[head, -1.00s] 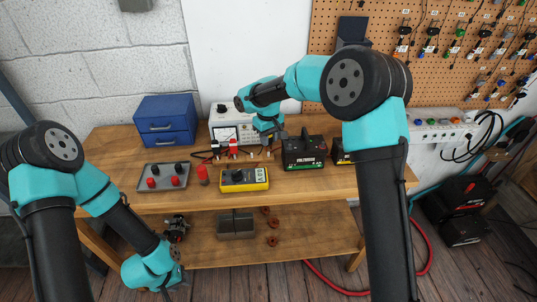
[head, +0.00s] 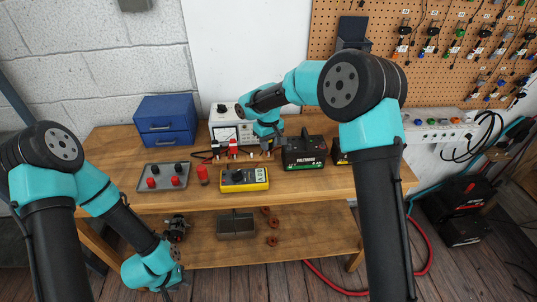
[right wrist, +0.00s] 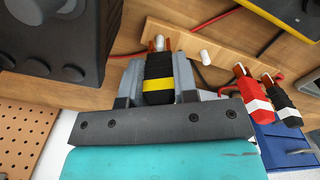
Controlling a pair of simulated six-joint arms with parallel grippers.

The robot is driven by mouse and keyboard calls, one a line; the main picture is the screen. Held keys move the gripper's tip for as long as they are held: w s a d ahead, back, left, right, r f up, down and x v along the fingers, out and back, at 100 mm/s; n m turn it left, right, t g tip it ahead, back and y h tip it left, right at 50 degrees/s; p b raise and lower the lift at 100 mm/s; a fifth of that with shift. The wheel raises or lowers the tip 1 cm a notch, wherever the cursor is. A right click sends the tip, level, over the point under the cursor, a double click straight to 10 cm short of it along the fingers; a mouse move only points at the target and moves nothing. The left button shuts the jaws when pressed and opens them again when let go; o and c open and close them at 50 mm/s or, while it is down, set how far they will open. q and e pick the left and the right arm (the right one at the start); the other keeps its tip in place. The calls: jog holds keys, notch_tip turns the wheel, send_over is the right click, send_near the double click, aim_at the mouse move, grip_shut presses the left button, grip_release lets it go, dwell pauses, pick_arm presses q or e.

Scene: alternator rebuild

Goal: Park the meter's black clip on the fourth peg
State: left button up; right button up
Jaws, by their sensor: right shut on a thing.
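My right gripper (right wrist: 158,88) is shut on a black clip with a yellow band (right wrist: 158,70). The clip's copper jaws point at the wooden peg rail (right wrist: 188,43), and a white peg tip shows between them; I cannot tell whether they grip it. A bare white peg (right wrist: 207,57) stands beside it. Beyond that, a red clip (right wrist: 254,94) and a black clip (right wrist: 283,100), both white-banded, sit on the rail. In the head view my right gripper (head: 267,146) is over the rail, behind the yellow meter (head: 244,179). My left gripper (head: 166,291) hangs low in front of the bench, its jaws unclear.
A black battery-like box (head: 304,153) stands close to the right of my right gripper. A white panel meter (head: 226,127) and blue drawers (head: 165,120) stand at the back left. A grey tray (head: 164,177) with red and black knobs lies at left, near a red cylinder (head: 202,174).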

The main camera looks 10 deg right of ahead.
jog(key=shift+f, duration=0.15)
jog(key=o, duration=0.8)
jog(key=shift+r, duration=4.3)
